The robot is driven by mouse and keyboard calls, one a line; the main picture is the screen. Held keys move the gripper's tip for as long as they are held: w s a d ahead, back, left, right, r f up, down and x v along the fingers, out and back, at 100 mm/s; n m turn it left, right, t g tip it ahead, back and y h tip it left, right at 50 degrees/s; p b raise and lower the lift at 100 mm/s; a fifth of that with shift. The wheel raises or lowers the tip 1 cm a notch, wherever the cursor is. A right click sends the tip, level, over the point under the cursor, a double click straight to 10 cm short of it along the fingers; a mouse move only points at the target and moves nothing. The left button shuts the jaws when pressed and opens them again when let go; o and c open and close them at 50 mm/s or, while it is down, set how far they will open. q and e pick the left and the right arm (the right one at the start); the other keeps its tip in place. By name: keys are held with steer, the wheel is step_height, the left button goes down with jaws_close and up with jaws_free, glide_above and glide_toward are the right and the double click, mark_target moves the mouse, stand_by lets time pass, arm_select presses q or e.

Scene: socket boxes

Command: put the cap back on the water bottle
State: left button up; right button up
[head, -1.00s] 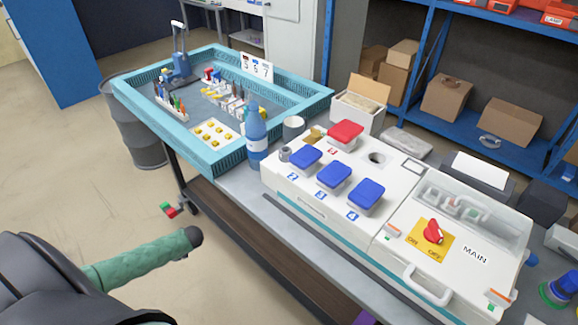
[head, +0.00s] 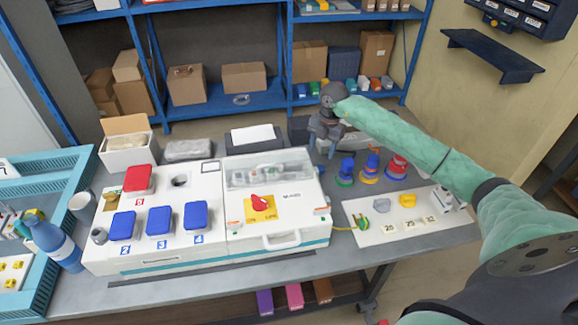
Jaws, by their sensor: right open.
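The blue water bottle (head: 55,243) with a pale label band stands at the left, between the teal tray and the white socket box. Its top is small and partly lost against the tray, so I cannot tell whether a cap is on it. I cannot pick out a loose cap with certainty. My right gripper (head: 322,146) is open above the back of the bench, right of the socket box's clear lid and far from the bottle. Its fingers are dark and small. My left gripper is out of view.
The white socket box (head: 160,262) with blue and red covers fills the bench middle. A white mug (head: 82,205) stands behind the bottle. Blue, yellow and red plugs (head: 370,168) stand below my right gripper. A white board (head: 388,232) lies at the right.

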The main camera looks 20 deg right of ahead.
mark_target(321, 168)
steer(key=shift+s+a+h, duration=0.15)
steer(key=shift+s+h, duration=0.3)
steer(key=shift+h, duration=0.15)
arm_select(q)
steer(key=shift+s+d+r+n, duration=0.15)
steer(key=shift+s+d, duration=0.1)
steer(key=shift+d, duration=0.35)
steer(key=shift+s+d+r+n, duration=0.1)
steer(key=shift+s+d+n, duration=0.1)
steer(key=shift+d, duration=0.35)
arm_select(e)
steer(key=shift+f+p, duration=0.6)
steer(key=shift+f, duration=0.7)
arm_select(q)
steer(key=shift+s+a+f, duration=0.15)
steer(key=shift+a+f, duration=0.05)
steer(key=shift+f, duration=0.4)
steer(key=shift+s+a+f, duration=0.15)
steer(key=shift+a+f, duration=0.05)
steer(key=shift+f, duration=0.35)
